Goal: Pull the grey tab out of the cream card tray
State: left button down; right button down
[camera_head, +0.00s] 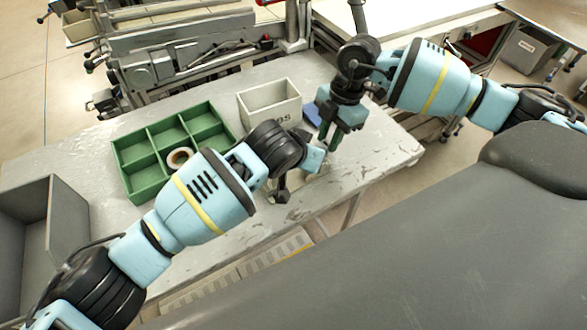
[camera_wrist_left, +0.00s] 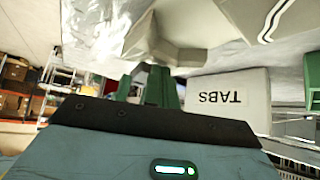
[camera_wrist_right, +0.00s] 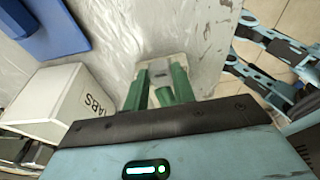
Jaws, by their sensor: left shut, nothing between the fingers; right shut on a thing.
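The cream card tray (camera_wrist_right: 175,62) lies on the table in the right wrist view, partly hidden behind my fingers. In the head view, the arms cover most of it. My right gripper (camera_head: 326,146) points down at the tray, and its green fingers (camera_wrist_right: 160,92) are shut on the grey tab (camera_wrist_right: 160,75). I cannot tell how far the tab sits in the tray. My left gripper (camera_head: 283,196) is shut and empty, low near the table's front edge. Its green fingers (camera_wrist_left: 145,88) show in the left wrist view, just beside a pale cream form (camera_wrist_left: 165,42).
A cream box marked TABS (camera_head: 268,108) stands behind the arms, with a blue item (camera_head: 313,115) to its right. A green divided crate (camera_head: 140,178) holds a tape reel (camera_head: 180,157). A grey bin (camera_head: 75,225) is at far left. The table's right end is clear.

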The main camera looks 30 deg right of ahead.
pick_arm(q)
jog(key=shift+s+a+f, duration=0.15)
jog(key=shift+a+f, duration=0.1)
jog(key=shift+f, duration=0.4)
dwell(0.4)
notch_tip(320, 180, up, 8)
jog(key=shift+d, duration=0.25)
dwell(0.7)
jog(key=shift+a, duration=0.1)
jog(key=v, duration=1.1)
jog(key=shift+a+r, duration=0.15)
jog(key=shift+r, duration=0.3)
